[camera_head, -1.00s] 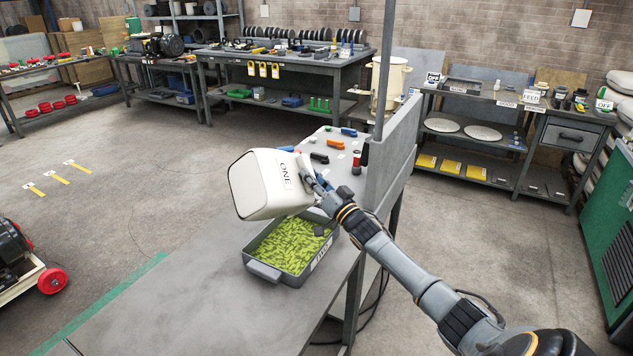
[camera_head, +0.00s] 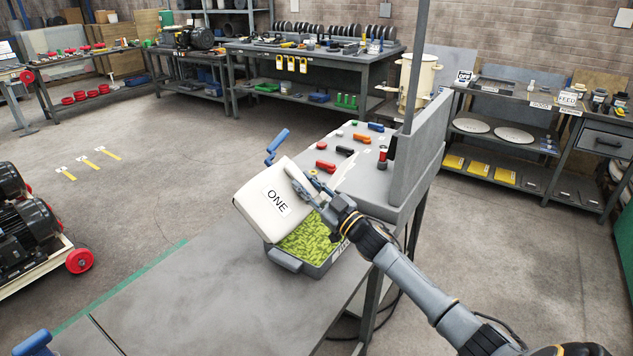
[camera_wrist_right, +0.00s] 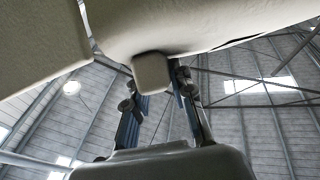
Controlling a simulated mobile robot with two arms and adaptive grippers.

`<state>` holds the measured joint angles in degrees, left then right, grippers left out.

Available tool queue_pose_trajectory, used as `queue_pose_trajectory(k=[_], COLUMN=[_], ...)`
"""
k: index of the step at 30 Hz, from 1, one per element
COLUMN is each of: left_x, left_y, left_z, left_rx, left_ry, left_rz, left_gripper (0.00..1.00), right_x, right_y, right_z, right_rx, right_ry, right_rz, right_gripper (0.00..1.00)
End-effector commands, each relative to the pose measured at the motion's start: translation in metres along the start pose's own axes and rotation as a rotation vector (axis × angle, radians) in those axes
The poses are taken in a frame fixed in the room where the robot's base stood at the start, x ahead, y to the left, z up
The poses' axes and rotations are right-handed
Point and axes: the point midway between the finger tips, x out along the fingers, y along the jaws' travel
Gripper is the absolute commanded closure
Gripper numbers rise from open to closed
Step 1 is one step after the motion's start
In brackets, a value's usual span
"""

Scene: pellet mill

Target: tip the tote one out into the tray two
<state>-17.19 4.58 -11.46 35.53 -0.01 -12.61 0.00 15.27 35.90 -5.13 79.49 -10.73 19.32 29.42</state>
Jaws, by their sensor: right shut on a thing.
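Tote one (camera_head: 255,212) is a cream-white box with a black "ONE" label, held tilted in the air above the tray. My right gripper (camera_head: 314,192) is shut on it at its right side. In the right wrist view the tote (camera_wrist_right: 160,25) fills the top, with a block of it between my gripper's fingers (camera_wrist_right: 160,88). The tray (camera_head: 286,261) is grey, stands on the bench below the tote and holds green pellets (camera_head: 308,240). The tote hides its back left part, and my wrist partly covers its label. The tote's inside is hidden from view. My left gripper is not in view.
The grey bench (camera_head: 190,290) is bare in front of the tray. A blue crank-shaped handle (camera_head: 276,147) shows just behind the tote. Red, orange and blue handled items lie farther back. A grey upright panel (camera_head: 418,150) edges the bench on the right.

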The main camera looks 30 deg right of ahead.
Motion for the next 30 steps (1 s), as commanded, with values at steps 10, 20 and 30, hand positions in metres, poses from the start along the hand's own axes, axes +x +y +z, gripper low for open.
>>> queue_pose_trajectory(k=[10,20,30], left_x=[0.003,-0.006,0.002], left_y=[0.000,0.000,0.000], left_z=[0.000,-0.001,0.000], left_rx=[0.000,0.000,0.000], left_ry=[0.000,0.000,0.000], left_rz=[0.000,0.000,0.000], left_gripper=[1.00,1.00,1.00], right_x=[0.004,0.004,-0.005], right_y=[-0.039,-0.076,-0.099], right_z=[-0.014,-0.015,0.016], right_rx=[-0.304,-0.692,-1.042], right_ry=[0.005,0.004,0.006], right_rz=[-0.098,-0.221,-0.331], right_gripper=[1.00,1.00,1.00])
